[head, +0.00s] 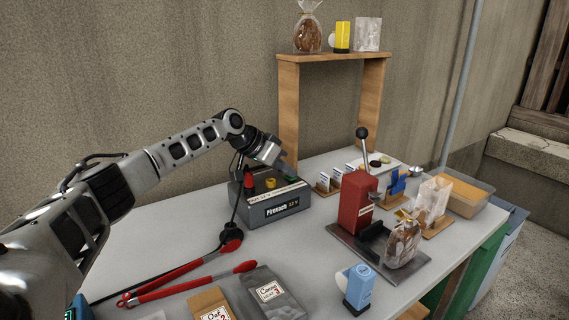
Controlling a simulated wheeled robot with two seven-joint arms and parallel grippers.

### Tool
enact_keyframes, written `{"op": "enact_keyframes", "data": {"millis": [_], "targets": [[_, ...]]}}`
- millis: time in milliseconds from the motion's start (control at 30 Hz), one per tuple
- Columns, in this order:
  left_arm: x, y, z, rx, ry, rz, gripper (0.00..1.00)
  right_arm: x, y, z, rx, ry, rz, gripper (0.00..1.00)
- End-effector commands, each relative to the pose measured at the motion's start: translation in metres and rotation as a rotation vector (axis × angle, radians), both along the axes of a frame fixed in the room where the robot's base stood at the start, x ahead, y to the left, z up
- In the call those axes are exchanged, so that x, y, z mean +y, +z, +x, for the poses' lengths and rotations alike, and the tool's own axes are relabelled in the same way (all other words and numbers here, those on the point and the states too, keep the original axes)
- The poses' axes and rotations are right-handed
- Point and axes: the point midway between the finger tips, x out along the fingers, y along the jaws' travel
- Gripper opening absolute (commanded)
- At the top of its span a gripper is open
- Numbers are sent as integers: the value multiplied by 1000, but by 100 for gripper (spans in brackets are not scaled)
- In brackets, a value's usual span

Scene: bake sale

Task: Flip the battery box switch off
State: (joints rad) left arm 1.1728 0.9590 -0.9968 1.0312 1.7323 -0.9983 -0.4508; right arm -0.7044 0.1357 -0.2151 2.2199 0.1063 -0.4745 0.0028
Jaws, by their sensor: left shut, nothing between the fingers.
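The battery box (288,209) is a dark grey box on the white table, left of the middle. Its front has a label and a small lit display. On its top are a red part (249,181), a yellow part (270,183) and a green part (292,180). My left gripper (290,174) is shut and empty, reaching down to the top right of the box beside the green part. It hides part of the box top. I cannot tell which part is the switch, its position, or whether the fingers touch it. My right gripper is not in view.
Red-handled tongs (190,284) and pouches (271,295) lie in front. A red lever press (357,203) stands right of the box, with bagged bread (403,244) and a blue dispenser (359,287) nearby. A wooden shelf (330,57) rises behind. A black cable runs left of the box.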

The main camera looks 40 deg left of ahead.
Motion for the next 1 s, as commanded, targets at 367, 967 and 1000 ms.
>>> {"op": "enact_keyframes", "data": {"millis": [367,967,1000], "targets": [[-1,-4,-1,-15,2,49,0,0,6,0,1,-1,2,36],[11,-1,5,-14,3,46,0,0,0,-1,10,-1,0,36],[12,-1,5,-14,3,46,0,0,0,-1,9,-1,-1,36]]}}
